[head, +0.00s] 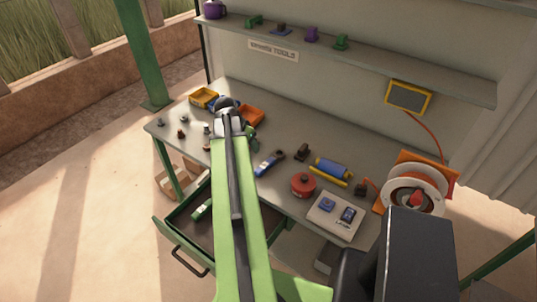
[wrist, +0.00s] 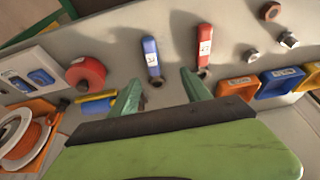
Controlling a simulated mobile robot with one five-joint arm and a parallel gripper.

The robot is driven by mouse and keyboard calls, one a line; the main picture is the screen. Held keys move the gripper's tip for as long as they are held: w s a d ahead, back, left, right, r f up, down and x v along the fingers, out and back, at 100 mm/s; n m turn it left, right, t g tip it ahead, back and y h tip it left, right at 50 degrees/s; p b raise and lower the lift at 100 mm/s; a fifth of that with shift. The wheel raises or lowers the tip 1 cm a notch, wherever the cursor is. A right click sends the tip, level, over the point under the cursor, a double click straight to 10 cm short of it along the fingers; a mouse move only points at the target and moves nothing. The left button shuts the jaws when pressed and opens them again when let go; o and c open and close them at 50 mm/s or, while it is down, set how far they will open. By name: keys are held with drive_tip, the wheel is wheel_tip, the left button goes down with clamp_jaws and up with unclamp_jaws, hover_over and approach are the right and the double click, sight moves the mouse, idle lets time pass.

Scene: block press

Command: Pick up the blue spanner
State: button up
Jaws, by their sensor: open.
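The blue spanner (head: 267,164) lies flat on the grey workbench, just right of my arm in the head view. In the wrist view the blue spanner (wrist: 152,56) has a white label on its handle, and its dark end is towards my gripper. My gripper (wrist: 160,86) is open and empty, its green fingers spread on either side of that dark end in the picture. Whether they are level with it or above it I cannot tell. In the head view my gripper (head: 252,138) is partly hidden behind my arm. A similar red spanner (wrist: 204,46) lies right of the blue one.
A red round roll (head: 303,184), a blue roll (head: 331,168) and a pale tray (head: 337,216) lie to the right. A cable reel (head: 414,190) stands at the far right. Small bins, including a yellow one (head: 203,97), stand at the back left. A drawer (head: 178,233) hangs open below.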

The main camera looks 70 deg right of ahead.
drive_tip(key=s+d+m, duration=0.1)
drive_tip(key=s+d, duration=0.1)
drive_tip(key=s, duration=0.1)
drive_tip(key=b, duration=1.1)
hover_over(268, 162)
drive_tip(key=w+a, duration=0.1)
drive_tip(key=a, duration=0.2)
drive_tip(key=f, duration=1)
drive_tip(key=shift+d+f, duration=0.15)
drive_tip(key=shift+d, duration=0.05)
drive_tip(key=shift+d+f+b, duration=0.15)
drive_tip(key=shift+f+b, duration=0.15)
drive_tip(key=shift+b, duration=0.05)
drive_tip(key=shift+r, duration=0.1)
drive_tip(key=b+x, duration=0.4)
drive_tip(key=x, duration=0.1)
drive_tip(key=shift+s+d+b, duration=0.15)
drive_tip(key=shift+s+b, duration=0.1)
drive_tip(key=shift+b, duration=0.15)
drive_tip(key=shift+f, duration=0.25)
